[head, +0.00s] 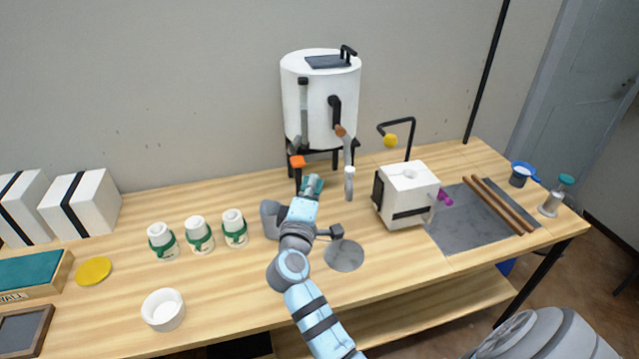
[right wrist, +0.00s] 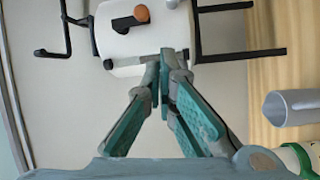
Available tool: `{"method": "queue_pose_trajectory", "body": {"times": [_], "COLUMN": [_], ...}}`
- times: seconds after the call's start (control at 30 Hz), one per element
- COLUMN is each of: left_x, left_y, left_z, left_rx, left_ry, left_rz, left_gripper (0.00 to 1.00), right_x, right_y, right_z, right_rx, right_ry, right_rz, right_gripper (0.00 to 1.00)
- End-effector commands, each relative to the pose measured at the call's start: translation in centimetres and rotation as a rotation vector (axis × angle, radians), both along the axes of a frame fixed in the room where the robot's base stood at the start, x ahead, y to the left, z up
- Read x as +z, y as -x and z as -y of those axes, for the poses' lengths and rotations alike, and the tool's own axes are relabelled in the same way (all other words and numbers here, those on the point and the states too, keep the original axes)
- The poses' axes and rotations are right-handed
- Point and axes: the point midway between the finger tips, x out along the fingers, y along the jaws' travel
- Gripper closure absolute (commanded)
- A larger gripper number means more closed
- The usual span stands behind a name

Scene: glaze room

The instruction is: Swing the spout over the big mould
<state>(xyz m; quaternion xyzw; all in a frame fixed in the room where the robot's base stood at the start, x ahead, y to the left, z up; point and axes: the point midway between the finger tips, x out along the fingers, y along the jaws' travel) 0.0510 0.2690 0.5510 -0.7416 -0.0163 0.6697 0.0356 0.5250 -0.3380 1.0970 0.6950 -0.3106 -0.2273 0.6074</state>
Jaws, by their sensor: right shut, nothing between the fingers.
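The white tank (head: 318,100) stands on a black stand at the back of the table. From its front right hangs a grey pipe with a white end (head: 349,183), which looks like the spout. It points down, left of the big mould (head: 407,195), a white block with a black strap and a hole on top. My right gripper (head: 313,182) is shut and empty, in front of the tank's stand and left of the pipe. In the right wrist view its teal fingers (right wrist: 166,62) meet before the tank (right wrist: 140,38). My left gripper is not in view.
A grey object (head: 270,219) stands beside my right wrist. Several small green-banded moulds (head: 199,235) and a white bowl (head: 163,310) are left. A hooked black stand (head: 409,135) rises behind the big mould.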

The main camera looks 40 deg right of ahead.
Motion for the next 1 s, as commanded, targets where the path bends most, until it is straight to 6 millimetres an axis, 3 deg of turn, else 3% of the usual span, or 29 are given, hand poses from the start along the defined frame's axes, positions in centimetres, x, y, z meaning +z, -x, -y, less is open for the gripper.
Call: {"method": "queue_pose_trajectory", "body": {"times": [0.37,0.6,1.0], "left_x": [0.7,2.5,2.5], "left_y": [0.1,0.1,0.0], "left_z": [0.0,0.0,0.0], "left_rx": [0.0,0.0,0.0], "left_ry": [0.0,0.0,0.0], "left_rz": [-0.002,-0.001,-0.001], "left_gripper": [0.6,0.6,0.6], "right_x": [0.6,0.1,-0.3], "right_y": [-5.6,-2.6,-2.0], "right_z": [5.8,7.3,7.5], "right_rx": [-0.002,-0.002,0.0], "right_ry": [0.0,-0.002,-0.004], "right_rz": [-0.001,-0.002,0.0], "right_gripper": [1.0,1.0,1.0]}}
